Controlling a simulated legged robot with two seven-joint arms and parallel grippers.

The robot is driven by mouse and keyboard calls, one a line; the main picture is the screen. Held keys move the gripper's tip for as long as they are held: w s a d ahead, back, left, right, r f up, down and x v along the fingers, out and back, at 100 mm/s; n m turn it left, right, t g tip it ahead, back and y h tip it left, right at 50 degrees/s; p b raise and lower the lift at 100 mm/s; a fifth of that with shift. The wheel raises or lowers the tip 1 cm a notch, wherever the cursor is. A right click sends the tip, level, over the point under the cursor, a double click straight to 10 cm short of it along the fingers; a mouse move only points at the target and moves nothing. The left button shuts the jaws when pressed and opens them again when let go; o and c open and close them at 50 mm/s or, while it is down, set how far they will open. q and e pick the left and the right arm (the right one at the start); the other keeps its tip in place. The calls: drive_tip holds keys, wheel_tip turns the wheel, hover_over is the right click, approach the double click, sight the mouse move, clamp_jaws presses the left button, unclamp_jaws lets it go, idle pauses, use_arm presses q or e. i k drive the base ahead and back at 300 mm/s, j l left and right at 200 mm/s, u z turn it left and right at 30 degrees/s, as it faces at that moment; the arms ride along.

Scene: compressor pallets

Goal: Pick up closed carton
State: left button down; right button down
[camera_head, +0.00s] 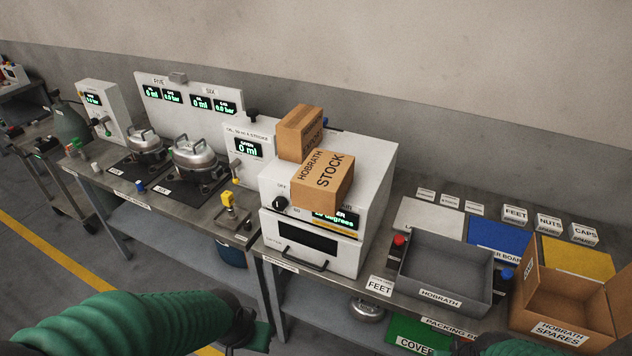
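A closed brown carton marked HOBRATH STOCK (323,181) sits on top of the white oven, at its front edge. A second brown carton (300,132) stands just behind it, also closed as far as I can see. An open carton marked HOBRATH SPARES (565,305) stands at the right end of the bench with its flaps up. My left gripper (250,335) is low in front of the bench, well below and apart from the cartons. Its fingers are dark and partly cut off. My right gripper (468,347) barely shows at the bottom edge, and its fingers are unclear.
The white oven (375,200) stands on the bench. A grey bin (445,275) marked HOBRATH lies to its right, near blue and yellow panels. The floor in front is clear.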

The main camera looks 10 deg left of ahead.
sight(321, 184)
drive_tip(key=i+j+z, duration=0.1)
drive_tip(key=j+z, duration=1.15)
drive_tip(key=i+j, duration=0.05)
drive_tip(key=j, duration=0.1)
